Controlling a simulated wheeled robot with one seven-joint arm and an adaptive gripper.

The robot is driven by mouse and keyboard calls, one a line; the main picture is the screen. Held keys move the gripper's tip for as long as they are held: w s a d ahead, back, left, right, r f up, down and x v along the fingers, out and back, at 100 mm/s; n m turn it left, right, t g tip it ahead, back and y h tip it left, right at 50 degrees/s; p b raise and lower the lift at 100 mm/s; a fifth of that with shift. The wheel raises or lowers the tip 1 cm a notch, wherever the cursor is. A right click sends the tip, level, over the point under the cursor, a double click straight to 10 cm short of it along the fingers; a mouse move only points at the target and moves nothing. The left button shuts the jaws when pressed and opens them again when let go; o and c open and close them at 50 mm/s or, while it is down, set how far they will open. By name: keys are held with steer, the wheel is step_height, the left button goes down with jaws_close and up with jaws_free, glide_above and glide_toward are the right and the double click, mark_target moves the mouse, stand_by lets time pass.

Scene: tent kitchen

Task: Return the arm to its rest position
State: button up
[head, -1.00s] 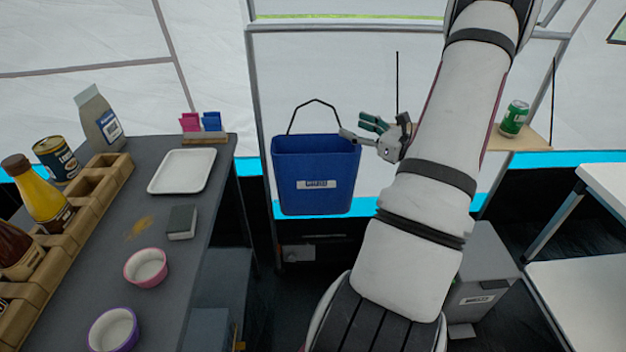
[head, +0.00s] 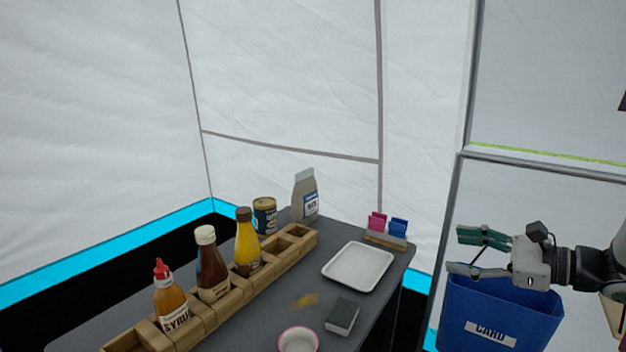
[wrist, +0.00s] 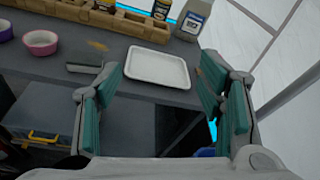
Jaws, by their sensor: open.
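My gripper (head: 480,254) is at the right of the head view, in front of the blue bin (head: 505,310) labelled CARD. Its green-padded fingers point left toward the counter, apart and with nothing between them. In the wrist view my gripper (wrist: 165,100) is also open and empty, with the counter beyond the fingers. Part of my arm leaves the head view at the right edge.
A can (head: 264,216) and a carton (head: 305,196) stand behind. Tent walls close the back.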

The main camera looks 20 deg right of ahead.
steer(key=s+a+r+n+g, duration=0.1)
steer(key=s+a+n+g, duration=0.25)
steer(key=a, duration=0.35)
steer(key=s+a+r+n+g, duration=0.1)
steer(key=s+a+n+g, duration=0.15)
steer(key=a+n, duration=0.4)
steer(key=s+a+r+n+g, duration=0.2)
steer(key=s+a+g, duration=0.15)
steer(key=a, duration=0.55)
steer(key=s+a+f+n+g+h, duration=0.1)
steer(key=s+f+n+g+h, duration=0.1)
steer(key=s+n+h, duration=0.95)
steer(key=s+r+n+t+y+p, duration=0.2)
steer(key=s+r+t+p, duration=0.1)
steer(key=r+p, duration=1.2)
step_height(320, 180, up, 3)
steer(key=shift+s+d+f+p, duration=0.15)
steer(key=shift+s+d+p, duration=0.1)
steer(key=shift+s+p, duration=0.1)
steer(key=shift+y, duration=0.25)
